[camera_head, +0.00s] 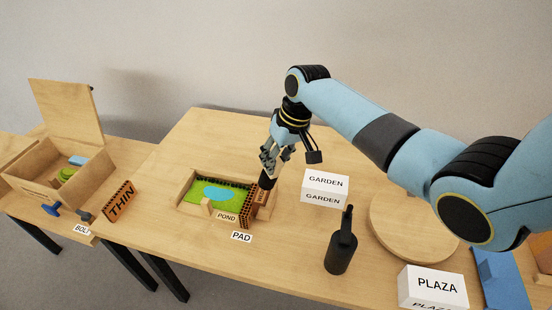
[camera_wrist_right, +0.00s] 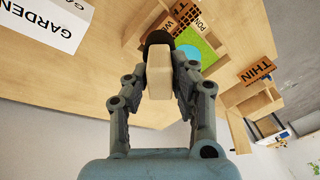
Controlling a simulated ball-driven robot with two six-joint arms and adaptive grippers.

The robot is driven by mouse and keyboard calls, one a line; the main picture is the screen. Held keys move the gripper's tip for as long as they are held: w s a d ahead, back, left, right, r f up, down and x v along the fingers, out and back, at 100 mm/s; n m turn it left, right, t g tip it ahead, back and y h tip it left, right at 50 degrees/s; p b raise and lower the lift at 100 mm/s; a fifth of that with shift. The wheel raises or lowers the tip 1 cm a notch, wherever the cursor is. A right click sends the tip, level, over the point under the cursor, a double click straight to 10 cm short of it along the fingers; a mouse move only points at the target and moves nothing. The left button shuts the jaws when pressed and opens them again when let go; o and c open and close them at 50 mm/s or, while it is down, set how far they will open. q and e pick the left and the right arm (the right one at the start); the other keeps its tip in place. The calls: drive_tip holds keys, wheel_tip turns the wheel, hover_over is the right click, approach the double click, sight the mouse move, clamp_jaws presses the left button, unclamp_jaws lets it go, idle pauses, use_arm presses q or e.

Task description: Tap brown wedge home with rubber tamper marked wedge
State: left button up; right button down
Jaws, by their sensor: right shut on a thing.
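My right gripper (camera_head: 268,160) is shut on the tamper, which has a pale handle (camera_wrist_right: 158,82) and a black rubber head (camera_head: 266,181). The head points down at the right side of the pond frame. The brown wedge (camera_head: 262,198) sits there beside a brown perforated strip (camera_head: 246,206). No mark on the tamper is readable. My left gripper is not in view.
The wooden frame (camera_head: 181,192) holds a green pond tile (camera_head: 213,192). A GARDEN block (camera_head: 326,184), a dark bottle-like object (camera_head: 341,248), a round wooden board (camera_head: 415,235) and a PLAZA block (camera_head: 433,288) stand to the right. A THIN block (camera_head: 119,201) and an open box lie left.

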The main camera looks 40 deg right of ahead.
drive_tip(key=b+x, duration=0.3)
drive_tip(key=x, duration=0.2)
drive_tip(key=p+v, duration=0.4)
drive_tip(key=shift+r, duration=0.3)
drive_tip(key=shift+v, duration=2.55)
drive_tip(key=shift+s+f, duration=0.1)
